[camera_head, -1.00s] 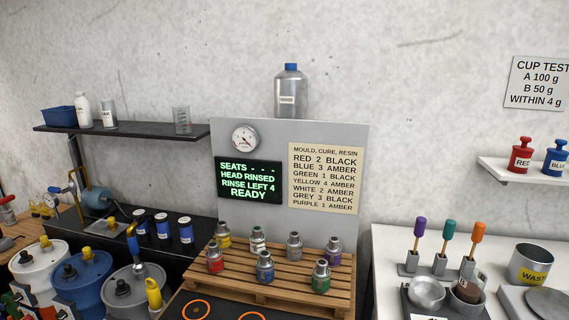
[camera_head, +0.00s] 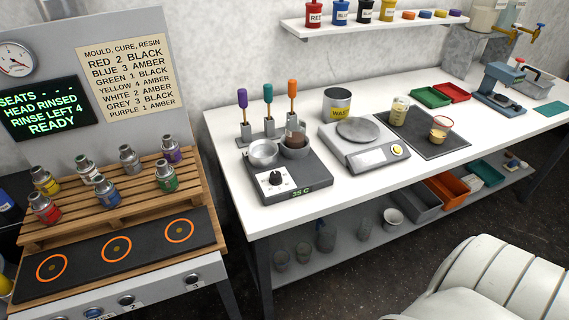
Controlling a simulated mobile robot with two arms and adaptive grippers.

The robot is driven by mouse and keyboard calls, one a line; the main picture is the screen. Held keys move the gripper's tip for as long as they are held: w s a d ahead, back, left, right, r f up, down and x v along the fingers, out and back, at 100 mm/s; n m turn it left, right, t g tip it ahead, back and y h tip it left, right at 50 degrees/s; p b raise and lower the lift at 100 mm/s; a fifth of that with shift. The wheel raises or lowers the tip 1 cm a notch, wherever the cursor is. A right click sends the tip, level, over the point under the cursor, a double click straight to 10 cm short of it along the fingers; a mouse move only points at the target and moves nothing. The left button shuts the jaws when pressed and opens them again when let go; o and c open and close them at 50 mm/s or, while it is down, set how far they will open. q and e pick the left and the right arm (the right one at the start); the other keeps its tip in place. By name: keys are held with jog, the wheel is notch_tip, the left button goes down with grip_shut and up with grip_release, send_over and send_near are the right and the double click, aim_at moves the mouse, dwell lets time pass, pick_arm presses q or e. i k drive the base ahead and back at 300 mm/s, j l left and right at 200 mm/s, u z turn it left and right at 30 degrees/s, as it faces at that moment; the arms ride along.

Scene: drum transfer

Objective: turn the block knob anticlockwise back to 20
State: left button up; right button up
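The block knob (camera_head: 275,180) is a round black knob on a white dial on the sloped front of the dark heating block (camera_head: 312,176). The dial's marks are too small to read. A green display (camera_head: 300,193) beside the knob reads 35 C. A grey metal cup (camera_head: 264,152) and a second cup holding a dark brown beaker (camera_head: 295,138) sit in the top of the block. Neither of my grippers is in view, and nothing touches the knob.
Tools with purple, teal and orange handles (camera_head: 268,93) stand in holders behind the block. A balance (camera_head: 365,150) and WASTE pot (camera_head: 337,103) stand to its right and back. The white bench (camera_head: 240,198) is clear at the block's left. A pallet (camera_head: 120,200) with several small bottles is left.

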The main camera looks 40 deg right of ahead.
aim_at(275, 179)
jog(key=i+z, duration=0.1)
jog(key=z, duration=0.6)
